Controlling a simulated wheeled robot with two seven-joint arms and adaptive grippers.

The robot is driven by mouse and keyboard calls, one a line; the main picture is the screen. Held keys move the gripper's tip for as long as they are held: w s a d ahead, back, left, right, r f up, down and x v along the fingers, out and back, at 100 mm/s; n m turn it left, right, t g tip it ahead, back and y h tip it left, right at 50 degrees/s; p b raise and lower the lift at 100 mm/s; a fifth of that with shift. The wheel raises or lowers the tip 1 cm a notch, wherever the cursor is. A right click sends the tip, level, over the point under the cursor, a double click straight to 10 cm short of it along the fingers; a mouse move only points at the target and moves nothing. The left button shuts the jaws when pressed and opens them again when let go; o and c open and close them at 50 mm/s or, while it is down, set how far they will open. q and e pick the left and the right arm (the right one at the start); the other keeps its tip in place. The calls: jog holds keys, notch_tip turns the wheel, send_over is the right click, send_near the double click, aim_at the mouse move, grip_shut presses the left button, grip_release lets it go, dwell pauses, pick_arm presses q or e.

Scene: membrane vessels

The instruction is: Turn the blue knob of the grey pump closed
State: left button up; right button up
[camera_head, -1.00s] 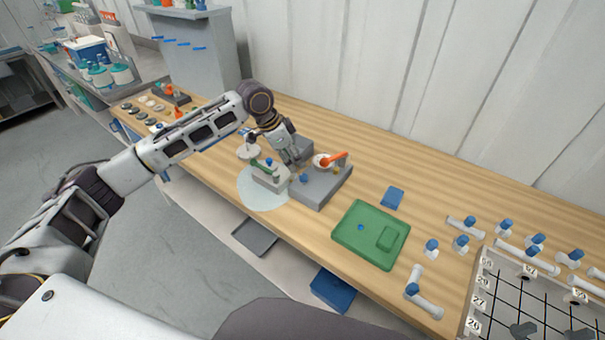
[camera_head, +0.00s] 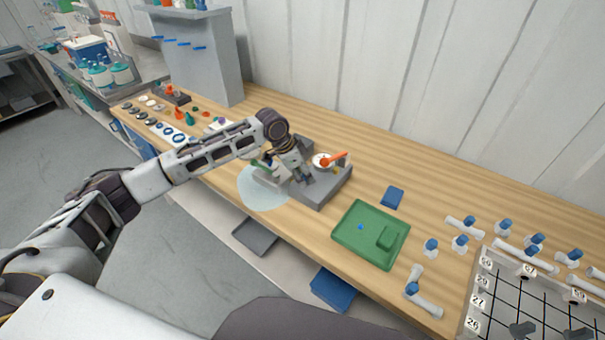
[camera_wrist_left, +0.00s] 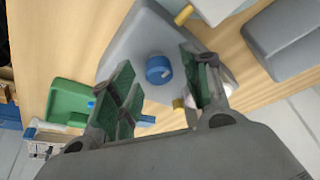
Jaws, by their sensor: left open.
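The grey pump (camera_head: 325,193) stands on the wooden bench, with a white dial and an orange handle (camera_head: 337,159) on top. Its blue knob (camera_wrist_left: 159,69) shows in the left wrist view, on the pump's grey top face, between my open fingers and a little beyond their tips. In the head view my gripper hides the knob. My left gripper (camera_wrist_left: 159,82) is open, with green-lined fingers on either side of the knob; I cannot tell that either touches it. It also shows over the pump's left part in the head view (camera_head: 304,180). My right gripper is not in view.
A green tray (camera_head: 350,240) lies right of the pump, with a blue pad (camera_head: 393,197) behind it. A pale round mat (camera_head: 258,199) with a small grey block lies left of the pump. White pipe fittings with blue caps and a numbered grid board (camera_head: 500,305) are farther right.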

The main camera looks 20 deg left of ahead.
pick_arm(q)
jog(key=c, duration=1)
jog(key=shift+c, duration=0.2)
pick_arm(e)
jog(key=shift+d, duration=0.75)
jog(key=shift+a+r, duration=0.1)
